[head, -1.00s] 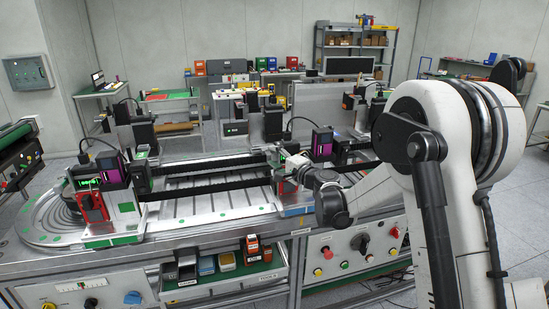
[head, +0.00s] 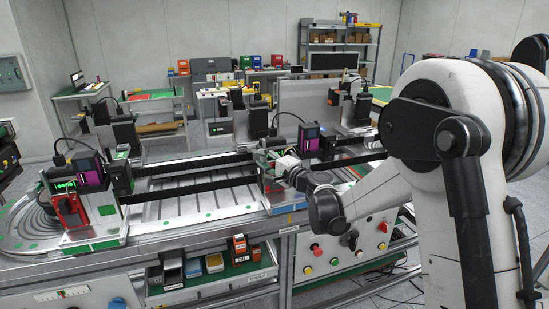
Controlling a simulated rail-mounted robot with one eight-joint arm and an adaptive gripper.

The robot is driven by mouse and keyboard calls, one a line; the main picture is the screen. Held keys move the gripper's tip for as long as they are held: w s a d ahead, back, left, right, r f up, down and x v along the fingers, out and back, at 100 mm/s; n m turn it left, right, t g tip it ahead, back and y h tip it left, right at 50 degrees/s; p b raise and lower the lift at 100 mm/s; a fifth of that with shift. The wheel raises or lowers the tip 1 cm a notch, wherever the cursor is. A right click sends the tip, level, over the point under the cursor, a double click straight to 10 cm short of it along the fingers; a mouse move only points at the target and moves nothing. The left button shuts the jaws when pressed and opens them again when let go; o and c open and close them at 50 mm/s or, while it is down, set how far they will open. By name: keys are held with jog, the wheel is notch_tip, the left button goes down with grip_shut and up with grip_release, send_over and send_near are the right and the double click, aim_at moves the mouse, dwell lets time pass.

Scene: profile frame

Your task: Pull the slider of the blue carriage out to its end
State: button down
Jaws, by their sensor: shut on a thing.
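The blue carriage (head: 291,208) stands at the right end of the near rails, with a blue edge on its base and a dark unit with a purple face (head: 310,142) above and behind it. My gripper (head: 266,169) reaches in from the right and is at the front of this carriage, shut on its slider. The fingertips and the slider are small and partly covered by my wrist, so how far the slider is out cannot be told. A second carriage (head: 92,240) with a green-marked base and a red part stands at the left end.
Long black rails (head: 185,191) run across the bench between the carriages. A shelf with small bins (head: 213,264) and a panel with buttons (head: 345,247) lie below the front edge. More machine units stand behind the rails.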

jog(key=c, duration=1.5)
grip_release()
jog(key=shift+s, duration=0.1)
jog(key=v, duration=1.2)
jog(key=s+d+r+n+g+h+b, duration=0.1)
jog(key=s+d+n+g+h, duration=0.15)
jog(key=s, duration=0.45)
jog(key=s+d+r+n+g+h+b, duration=0.1)
jog(key=s+d+n+h, duration=0.15)
jog(key=s, duration=0.55)
jog(key=s+d+f+n+h, duration=0.1)
jog(key=s+d+f+h, duration=0.1)
jog(key=s+d, duration=0.3)
jog(key=s+d+f+n+g+h+b, duration=0.1)
jog(key=s+d+f+h, duration=0.1)
jog(key=s+d, duration=0.4)
jog(key=s+d+f+n+g+h, duration=0.1)
jog(key=s+d+f+h, duration=0.2)
jog(key=s, duration=0.7)
jog(key=shift+s+d+f+n+h+b, duration=0.15)
jog(key=shift+d+n+h+b, duration=0.3)
jog(key=shift+d, duration=0.7)
